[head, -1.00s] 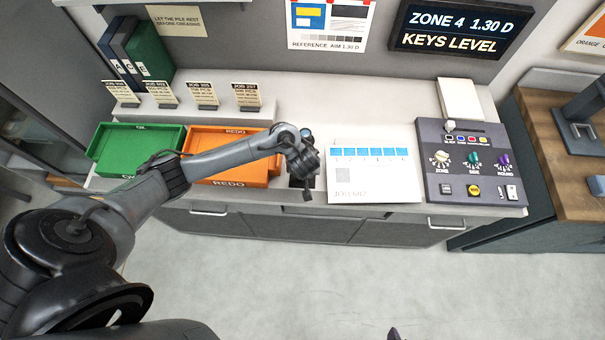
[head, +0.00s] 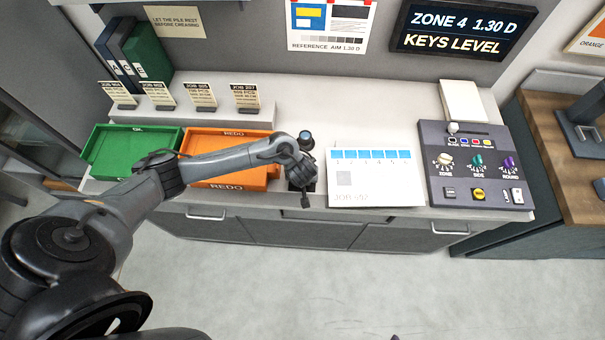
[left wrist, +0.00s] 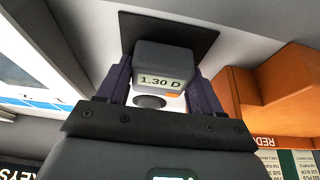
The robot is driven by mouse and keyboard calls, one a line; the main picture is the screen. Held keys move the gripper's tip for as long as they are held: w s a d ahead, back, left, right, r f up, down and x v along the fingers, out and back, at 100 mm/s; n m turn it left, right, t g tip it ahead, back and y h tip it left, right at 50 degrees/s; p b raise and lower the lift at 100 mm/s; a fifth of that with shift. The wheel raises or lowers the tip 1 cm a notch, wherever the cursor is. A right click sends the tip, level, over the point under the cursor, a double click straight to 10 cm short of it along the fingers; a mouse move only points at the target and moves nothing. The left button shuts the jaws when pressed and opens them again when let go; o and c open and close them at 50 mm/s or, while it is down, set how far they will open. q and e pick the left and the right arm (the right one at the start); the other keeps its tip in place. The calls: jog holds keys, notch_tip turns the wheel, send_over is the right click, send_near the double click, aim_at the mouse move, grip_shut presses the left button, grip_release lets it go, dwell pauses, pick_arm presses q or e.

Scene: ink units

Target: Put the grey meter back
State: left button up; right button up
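A dark flat pad (left wrist: 198,38) lies behind the meter there. Whether the meter touches the pad, I cannot tell. In the head view the gripper hides most of the meter and pad.
The printed sheet (head: 375,188) with blue patches lies right of the gripper. The orange REDO tray (head: 228,184) and green tray (head: 132,150) stand left. A control console (head: 476,165) with knobs is at right. Job cards (head: 200,96) stand on a ledge behind.

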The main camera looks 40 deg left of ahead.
pick_arm(q)
jog(key=o, duration=0.5)
jog(key=shift+c, duration=0.2)
jog(key=shift+r, duration=0.1)
jog(key=p+v, duration=0.9)
jog(key=v, duration=0.3)
jog(key=s+d+r+m+h, duration=0.2)
jog(key=s+d+m, duration=0.35)
jog(key=d, duration=0.35)
jog(key=s+a+r+m+h, duration=0.1)
jog(key=s+a+r+m, duration=0.2)
jog(key=s+r, duration=0.4)
jog(key=s+m, duration=0.1)
jog(key=s, duration=0.3)
jog(key=shift+a+r, duration=0.2)
jog(key=shift+a, duration=0.15)
jog(key=shift+s+r, duration=0.1)
